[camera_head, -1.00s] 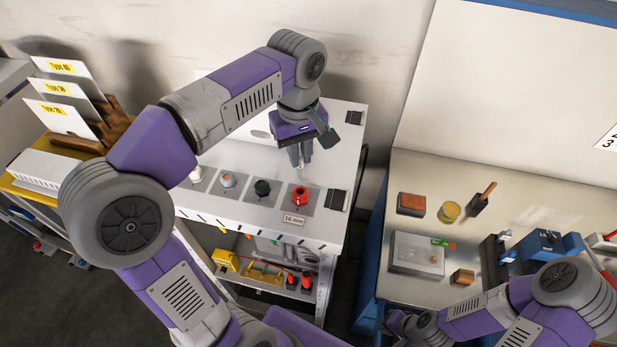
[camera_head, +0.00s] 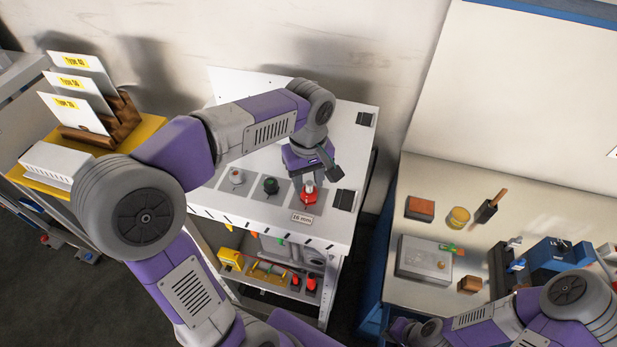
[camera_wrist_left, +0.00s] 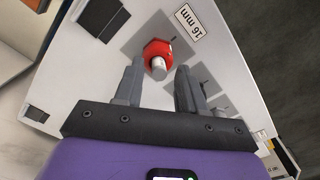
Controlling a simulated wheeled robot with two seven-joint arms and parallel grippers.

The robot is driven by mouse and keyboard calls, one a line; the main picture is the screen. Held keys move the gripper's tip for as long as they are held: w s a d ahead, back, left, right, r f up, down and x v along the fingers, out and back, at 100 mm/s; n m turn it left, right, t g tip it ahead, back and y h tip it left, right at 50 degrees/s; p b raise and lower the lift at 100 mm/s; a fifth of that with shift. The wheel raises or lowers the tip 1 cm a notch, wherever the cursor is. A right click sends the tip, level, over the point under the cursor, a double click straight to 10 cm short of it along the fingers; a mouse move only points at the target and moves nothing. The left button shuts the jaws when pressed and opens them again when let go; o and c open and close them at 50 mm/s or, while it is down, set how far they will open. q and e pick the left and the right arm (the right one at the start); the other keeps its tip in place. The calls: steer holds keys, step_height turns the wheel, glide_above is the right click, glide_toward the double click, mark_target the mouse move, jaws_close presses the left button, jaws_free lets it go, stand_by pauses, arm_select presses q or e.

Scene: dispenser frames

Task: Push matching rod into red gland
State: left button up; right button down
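The red gland (camera_head: 309,197) sits on a grey plate on the white bench top, beside a "16 mm" label (camera_head: 302,218). It also shows in the left wrist view (camera_wrist_left: 157,48). A pale grey rod (camera_wrist_left: 158,69) stands in the gland with its end sticking out towards me; how deep it sits is hidden. My left gripper (camera_head: 307,181) is right above the gland. In the left wrist view its two fingers (camera_wrist_left: 160,78) are apart on either side of the rod, with a gap on each side.
Type cards stand in a wooden rack (camera_head: 104,128) at the left. A second table (camera_head: 520,200) with tools is on the right.

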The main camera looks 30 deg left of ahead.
mark_target(309, 181)
arm_select(q)
steer(key=shift+w, duration=0.25)
step_height(309, 181, up, 12)
steer(key=p, duration=0.1)
steer(key=shift+p, duration=0.3)
steer(key=shift+s, duration=0.1)
stand_by(0.4)
